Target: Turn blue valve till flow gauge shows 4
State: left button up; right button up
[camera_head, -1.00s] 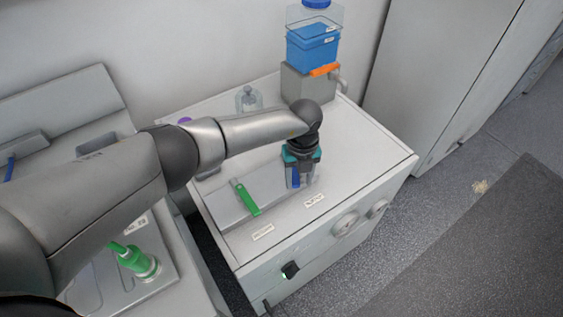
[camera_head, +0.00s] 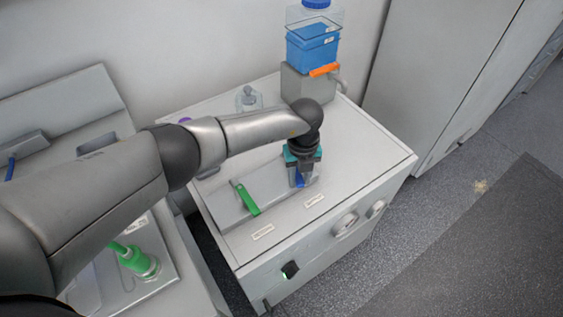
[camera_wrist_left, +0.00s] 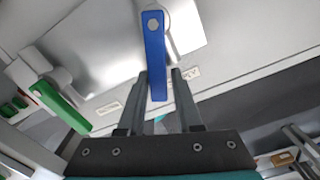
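The blue valve handle (camera_wrist_left: 154,50) points toward my left gripper in the left wrist view. In the head view it (camera_head: 300,181) shows just below the gripper, on the cabinet top. My left gripper (camera_wrist_left: 160,78) is open, with one finger on each side of the handle's free end. A narrow gap shows on the right side of the handle; I cannot tell whether the left finger touches it. Two round gauges (camera_head: 345,223) (camera_head: 377,208) sit on the cabinet's front face. Their needles are too small to read. My right gripper is out of view.
A green valve handle (camera_head: 246,198) sits left of the blue one on the cabinet top (camera_head: 365,160). An orange handle (camera_head: 325,71) is at the back, under a blue tank (camera_head: 313,48). A black knob (camera_head: 290,270) is on the front. The cabinet top's right side is clear.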

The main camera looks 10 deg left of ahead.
aim_at(300, 178)
pick_arm(q)
notch_tip(300, 178, up, 8)
jog(key=p, duration=0.7)
jog(key=shift+f, duration=0.1)
